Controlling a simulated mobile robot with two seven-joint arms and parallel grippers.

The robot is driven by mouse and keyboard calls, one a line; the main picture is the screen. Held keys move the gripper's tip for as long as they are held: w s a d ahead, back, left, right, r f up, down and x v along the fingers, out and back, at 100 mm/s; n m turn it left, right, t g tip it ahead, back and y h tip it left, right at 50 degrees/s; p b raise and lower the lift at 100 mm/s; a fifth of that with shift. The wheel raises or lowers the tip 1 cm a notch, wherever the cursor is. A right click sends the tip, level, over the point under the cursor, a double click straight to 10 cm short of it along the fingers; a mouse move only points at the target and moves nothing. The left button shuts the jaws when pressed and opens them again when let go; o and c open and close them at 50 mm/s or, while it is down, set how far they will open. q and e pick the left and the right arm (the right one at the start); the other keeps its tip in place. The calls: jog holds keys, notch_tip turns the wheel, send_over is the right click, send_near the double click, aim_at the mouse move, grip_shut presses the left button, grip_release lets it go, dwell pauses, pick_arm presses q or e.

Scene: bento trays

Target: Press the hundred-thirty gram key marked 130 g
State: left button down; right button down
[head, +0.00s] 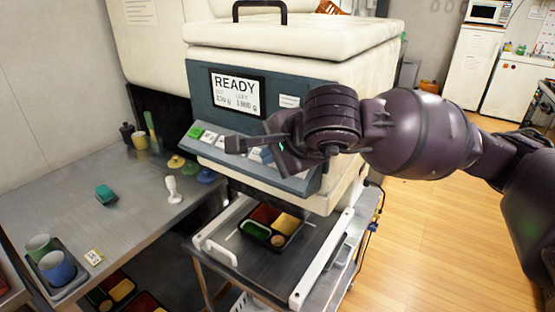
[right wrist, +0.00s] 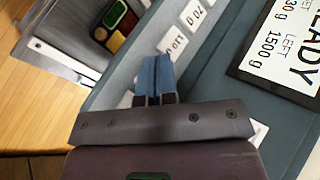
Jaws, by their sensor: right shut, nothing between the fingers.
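The grey-blue machine's sloped key panel (head: 240,150) carries a row of keys, one green at the left end and several white. My right gripper (head: 232,145) is shut and empty, its fingertips over the row. In the right wrist view the shut fingers (right wrist: 155,62) reach to the keys, beside a white key that seems to read 110 g (right wrist: 172,43). A 70 g key (right wrist: 194,14) lies beyond it. Another white key (right wrist: 125,100) is partly hidden by the gripper. I cannot make out the 130 g mark, nor whether the fingertips touch a key. My left gripper is not in view.
A screen (head: 237,92) above the keys reads READY. A tray with colored food compartments (head: 246,238) sits on the cart (head: 225,272) below the panel. A grey table (head: 60,205) at left holds cups and small items. Open wooden floor lies to the right.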

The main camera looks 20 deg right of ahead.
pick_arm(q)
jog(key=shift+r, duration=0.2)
pick_arm(e)
jog(key=shift+s+a+r, duration=0.15)
jog(key=shift+a+r, duration=0.05)
jog(key=shift+r, duration=0.2)
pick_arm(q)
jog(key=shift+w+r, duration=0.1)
pick_arm(e)
jog(key=shift+r, duration=0.1)
